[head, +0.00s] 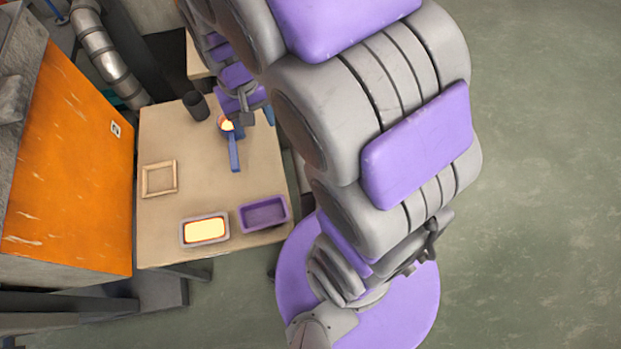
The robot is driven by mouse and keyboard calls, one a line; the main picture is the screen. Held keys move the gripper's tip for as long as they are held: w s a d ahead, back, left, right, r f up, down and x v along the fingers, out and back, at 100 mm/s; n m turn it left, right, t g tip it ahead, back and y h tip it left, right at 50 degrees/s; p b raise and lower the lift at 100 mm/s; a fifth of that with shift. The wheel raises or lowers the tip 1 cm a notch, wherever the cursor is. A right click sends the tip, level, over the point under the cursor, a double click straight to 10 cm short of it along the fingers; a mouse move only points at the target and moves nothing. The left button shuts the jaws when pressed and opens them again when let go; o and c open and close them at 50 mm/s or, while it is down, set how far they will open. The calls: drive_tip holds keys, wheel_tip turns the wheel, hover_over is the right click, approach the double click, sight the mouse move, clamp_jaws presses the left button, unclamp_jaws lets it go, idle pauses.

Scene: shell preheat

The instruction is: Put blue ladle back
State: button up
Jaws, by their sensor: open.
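The blue ladle (234,152) is on the back right part of the beige table (200,160). Its handle points toward the front, and its bowl end holds a glowing yellow-orange content. My gripper (250,112) is just behind and right of the bowl end, partly hidden by my own arm. It is open; I cannot tell whether it touches the ladle. A dark grey cup (196,105) stands left of the ladle's bowl.
A grey tray with glowing yellow content (205,230) and an empty-looking purple tray (264,213) sit at the front. A square wooden frame (159,179) lies at the left. An orange cabinet (70,160) borders the table's left. The table's middle is clear.

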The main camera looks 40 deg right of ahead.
drive_tip(key=s+r+n, duration=0.1)
drive_tip(key=s+r, duration=0.1)
drive_tip(key=s, duration=0.8)
drive_tip(key=s+r, duration=0.3)
drive_tip(key=s, duration=0.7)
drive_tip(key=shift+s+r+n+g, duration=0.25)
drive_tip(key=shift+s+n+g, duration=0.05)
drive_tip(key=shift+n+g, duration=0.1)
